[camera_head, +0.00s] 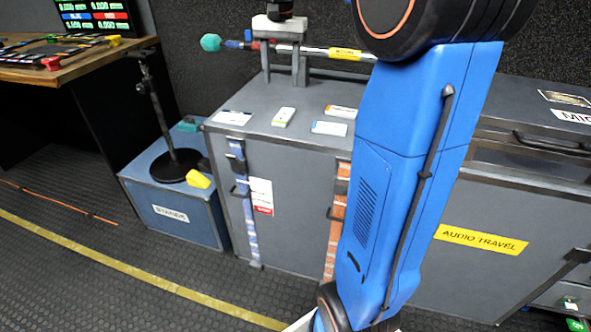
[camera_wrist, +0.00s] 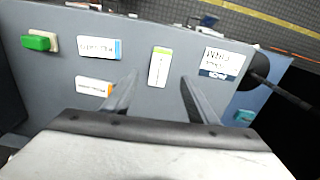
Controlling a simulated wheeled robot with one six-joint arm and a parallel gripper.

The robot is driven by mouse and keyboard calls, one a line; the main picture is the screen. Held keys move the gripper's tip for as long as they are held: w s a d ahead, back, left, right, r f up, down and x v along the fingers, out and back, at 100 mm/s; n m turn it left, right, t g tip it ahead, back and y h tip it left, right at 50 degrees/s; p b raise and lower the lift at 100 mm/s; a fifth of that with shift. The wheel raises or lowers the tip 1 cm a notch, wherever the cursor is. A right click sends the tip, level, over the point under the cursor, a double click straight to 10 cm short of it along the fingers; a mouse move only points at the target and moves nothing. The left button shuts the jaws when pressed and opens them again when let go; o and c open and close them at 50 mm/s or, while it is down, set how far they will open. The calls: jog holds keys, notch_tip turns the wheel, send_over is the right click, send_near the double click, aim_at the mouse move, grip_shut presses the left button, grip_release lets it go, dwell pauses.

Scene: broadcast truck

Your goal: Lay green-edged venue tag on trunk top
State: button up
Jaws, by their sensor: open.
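The green-edged venue tag (camera_head: 284,115) is a small white card with a green end. It lies flat on the grey trunk top (camera_head: 300,98), between a white card and a blue-edged card. My gripper (camera_head: 284,80) is open and empty above the trunk top, behind the tag in the head view. In the wrist view the tag (camera_wrist: 159,69) shows ahead of and between the spread fingers (camera_wrist: 160,86), apart from them. The arm hides the trunk's right part in the head view.
A white card (camera_head: 232,118), a blue-edged card (camera_head: 329,129) and an orange-edged card (camera_head: 342,111) lie nearby. A pole with a teal end (camera_head: 210,42) is behind my gripper. A blue box (camera_head: 130,178) bearing a black stand (camera_head: 160,115) stands left.

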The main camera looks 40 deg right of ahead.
jog(key=s+a+f+n+t, duration=0.1)
jog(key=s+a+f+n, duration=0.1)
jog(key=s+a, duration=0.4)
jog(key=s+a+f+n+t, duration=0.1)
jog(key=s+a+f+n, duration=0.15)
jog(key=s, duration=0.55)
jog(key=s+a+f+n+t, duration=0.1)
jog(key=s+a+f+n, duration=0.1)
jog(key=s+f, duration=0.3)
jog(key=s+a+f+n+t, duration=0.1)
jog(key=s+a+f+n, duration=0.2)
jog(key=s+f, duration=0.3)
jog(key=s, duration=0.3)
jog(key=shift+s+a+t, duration=0.25)
jog(key=shift+t, duration=0.05)
